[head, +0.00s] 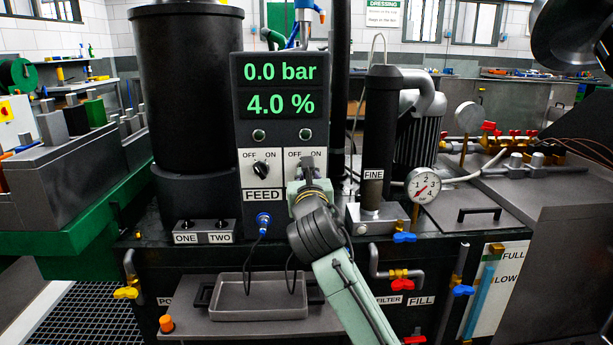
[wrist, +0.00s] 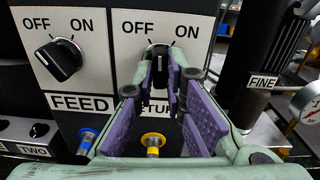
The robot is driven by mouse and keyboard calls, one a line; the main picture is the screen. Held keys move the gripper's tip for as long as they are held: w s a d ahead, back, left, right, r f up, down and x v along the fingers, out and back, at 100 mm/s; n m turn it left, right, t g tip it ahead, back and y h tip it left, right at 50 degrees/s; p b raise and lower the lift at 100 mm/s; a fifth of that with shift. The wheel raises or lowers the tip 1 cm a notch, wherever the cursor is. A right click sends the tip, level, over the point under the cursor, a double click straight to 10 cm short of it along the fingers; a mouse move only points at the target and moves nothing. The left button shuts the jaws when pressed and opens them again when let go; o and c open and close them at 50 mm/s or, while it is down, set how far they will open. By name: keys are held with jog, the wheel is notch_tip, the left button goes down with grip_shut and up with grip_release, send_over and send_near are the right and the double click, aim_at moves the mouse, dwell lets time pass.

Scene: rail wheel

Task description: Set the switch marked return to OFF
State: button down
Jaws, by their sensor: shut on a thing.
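The return switch is a black knob (wrist: 159,64) on a white plate marked OFF and ON. My gripper (wrist: 161,74), with purple pads, is shut on this knob from the front. The knob stands close to upright, with a small pale mark at its top; its exact setting is hard to tell behind the fingers. In the head view my gripper (head: 308,172) covers most of the switch, on the right plate (head: 293,160) of the panel.
The FEED switch (head: 261,171) sits just left, its knob tilted toward OFF. The display (head: 280,88) above reads 0.0 bar and 4.0 %. A black column marked FINE (head: 380,130) stands close on the right. Buttons ONE and TWO (head: 203,231) and a grey tray (head: 262,303) lie below.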

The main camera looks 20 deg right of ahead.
jog(key=shift+n, duration=1.2)
jog(key=n+b, duration=0.1)
jog(key=n, duration=0.1)
jog(key=shift+n, duration=0.4)
jog(key=c, duration=1.5)
grip_release()
jog(key=shift+b+v, duration=0.65)
jog(key=shift+v, duration=2.9)
